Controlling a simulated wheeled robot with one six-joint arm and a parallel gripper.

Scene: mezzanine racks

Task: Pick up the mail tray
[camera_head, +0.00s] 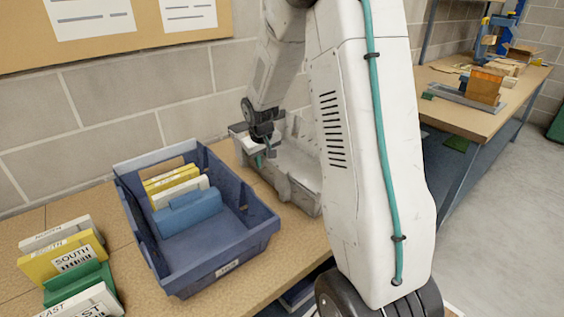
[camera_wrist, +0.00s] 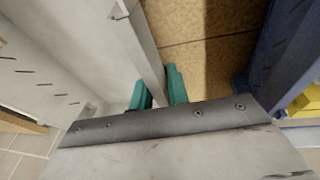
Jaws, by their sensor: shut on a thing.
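A light grey mail tray (camera_head: 297,168) stands on the wooden table, partly hidden behind my arm in the head view. Its wall (camera_wrist: 137,50) runs between my fingers in the wrist view. My gripper (camera_head: 262,157) is at the tray's left side, and its teal fingers (camera_wrist: 160,92) are shut on that wall, one on each side. A blue mail tray (camera_head: 215,258) stands to the left, with yellow, white and blue cards in it. Whether the grey tray's base touches the table is hard to tell.
Several labelled cards (camera_head: 72,262) stand at the table's left end. A wall with a notice board (camera_head: 160,50) is behind. A second bench (camera_head: 465,110) with tools and boxes stands at the right. Bare tabletop (camera_wrist: 205,55) shows between the two trays.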

